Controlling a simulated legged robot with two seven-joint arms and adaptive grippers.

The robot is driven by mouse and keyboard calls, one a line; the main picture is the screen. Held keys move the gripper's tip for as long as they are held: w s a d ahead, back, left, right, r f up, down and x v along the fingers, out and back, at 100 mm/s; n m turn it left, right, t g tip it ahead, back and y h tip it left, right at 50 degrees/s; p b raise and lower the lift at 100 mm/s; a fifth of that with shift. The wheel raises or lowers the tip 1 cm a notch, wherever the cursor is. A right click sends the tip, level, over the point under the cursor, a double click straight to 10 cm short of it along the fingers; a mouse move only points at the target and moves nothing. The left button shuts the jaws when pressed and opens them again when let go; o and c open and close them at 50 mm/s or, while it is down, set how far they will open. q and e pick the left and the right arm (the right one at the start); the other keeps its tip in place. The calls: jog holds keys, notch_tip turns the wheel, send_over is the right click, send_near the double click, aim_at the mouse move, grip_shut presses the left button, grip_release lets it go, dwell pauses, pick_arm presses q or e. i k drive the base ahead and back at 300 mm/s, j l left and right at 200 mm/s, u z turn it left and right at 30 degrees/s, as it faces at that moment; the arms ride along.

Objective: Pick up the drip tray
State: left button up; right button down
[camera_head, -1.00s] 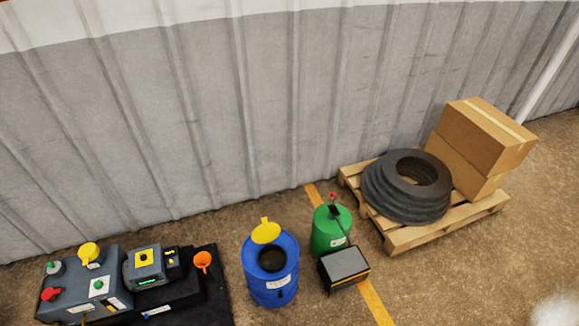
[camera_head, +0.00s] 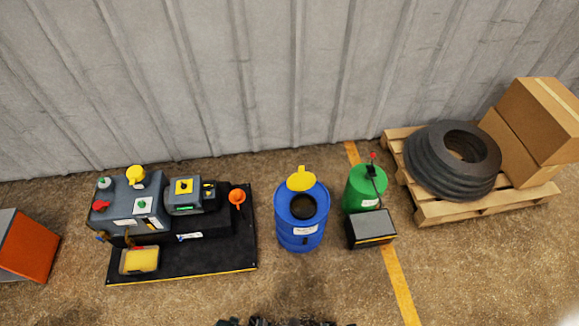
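A small shallow tray with yellow in it and a dark rim (camera_head: 139,260) sits at the front left of a black base (camera_head: 205,262), below the front of a grey machine. It looks like the drip tray, though its details are too small to be sure. Neither of my grippers can be made out. Only a dark, cut-off shape shows at the bottom edge of the view, and I cannot tell what it is.
The grey machine (camera_head: 135,203) stands on the base with an orange funnel (camera_head: 237,197) beside it. A blue drum (camera_head: 301,225), a green canister (camera_head: 363,190) and a dark box (camera_head: 371,229) stand to the right. A loaded pallet (camera_head: 487,208) is farther right. The floor in front is clear.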

aim_at(133, 262)
jog(key=u, duration=0.5)
jog(key=j+u, duration=0.15)
jog(key=u, duration=0.3)
jog(key=k+j+u, duration=0.1)
jog(key=u, duration=0.85)
jog(key=z, duration=2.05)
jog(key=u, duration=2.05)
